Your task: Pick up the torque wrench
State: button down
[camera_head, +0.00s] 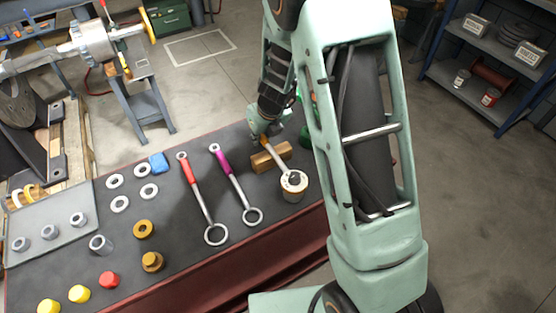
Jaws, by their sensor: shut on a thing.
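The torque wrench (276,163) has a tan-orange grip, a silver shaft and a dark-centred round head. It slants from my gripper down to the right, its head over or against a pale round can-like part (293,191). I cannot tell whether the head touches that part. My gripper (264,135) is at the far edge of the dark-topped workbench (185,237), shut on the grip end of the wrench. The fingertips are small and partly hidden by my own arm.
A brown block (262,160) lies behind the shaft. A purple-handled wrench (223,160) and a red-handled wrench (188,171) lie to the left. Several rings, caps and a grey tray (40,218) fill the bench's left side. My arm covers its right end.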

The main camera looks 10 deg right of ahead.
jog(key=shift+r, duration=0.15)
jog(key=shift+r+p, duration=0.35)
jog(key=shift+r, duration=0.25)
jog(key=s+a+r+p, duration=0.1)
jog(key=s+r+p, duration=0.5)
jog(key=s+r, duration=0.5)
jog(key=shift+s+a+r+p, duration=0.15)
jog(key=shift+s+r+p, duration=0.2)
jog(key=shift+s, duration=1.15)
